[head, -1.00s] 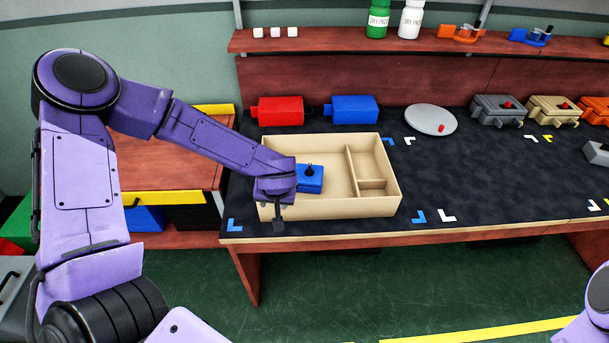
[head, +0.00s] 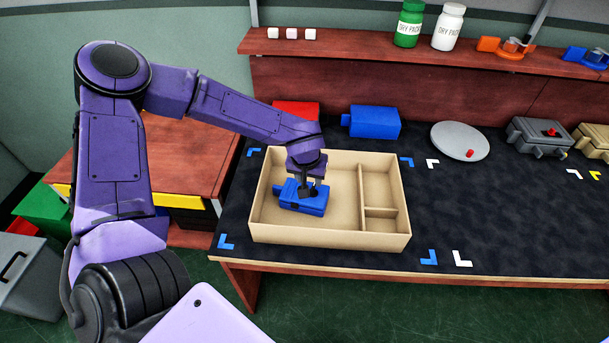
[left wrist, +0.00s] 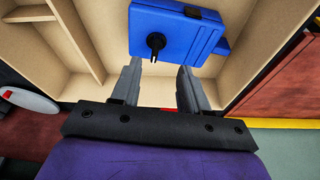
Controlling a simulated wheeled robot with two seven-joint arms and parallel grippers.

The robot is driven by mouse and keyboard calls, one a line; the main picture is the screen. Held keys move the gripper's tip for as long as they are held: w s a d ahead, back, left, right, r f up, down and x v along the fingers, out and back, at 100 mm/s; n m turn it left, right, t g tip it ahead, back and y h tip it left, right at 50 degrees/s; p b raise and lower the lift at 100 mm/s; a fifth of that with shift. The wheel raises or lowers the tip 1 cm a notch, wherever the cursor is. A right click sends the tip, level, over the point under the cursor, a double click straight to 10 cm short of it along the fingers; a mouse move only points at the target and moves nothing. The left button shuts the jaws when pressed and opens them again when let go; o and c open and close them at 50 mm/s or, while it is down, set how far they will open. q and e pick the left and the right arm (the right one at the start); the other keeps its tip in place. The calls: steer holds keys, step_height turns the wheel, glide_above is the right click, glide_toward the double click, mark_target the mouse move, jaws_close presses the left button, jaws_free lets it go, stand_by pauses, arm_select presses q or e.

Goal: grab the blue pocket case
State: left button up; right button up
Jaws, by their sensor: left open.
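The blue pocket case (head: 314,205) lies in the large left compartment of the beige tray (head: 330,234). My left gripper (head: 306,190) is over the case from above, its fingers partly hiding the case's top. In the left wrist view the case (left wrist: 177,32) shows a dark knob on its face, just beyond my two fingertips. The left fingers (left wrist: 158,68) are open with a gap between them, and nothing is held. Whether they touch the case I cannot tell. My right gripper is out of view.
A red box (head: 296,110) and another blue box (head: 375,122) stand behind the tray. A grey disc (head: 460,141) lies to their right. The tray's walls and dividers surround the case. The dark mat (head: 490,215) right of the tray is clear.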

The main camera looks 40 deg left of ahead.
mark_target(313, 187)
arm_select(q)
steer(key=x, duration=0.6)
steer(key=shift+w+d, duration=0.25)
steer(key=shift+d, duration=0.05)
jaws_close()
steer(key=shift+s, duration=0.1)
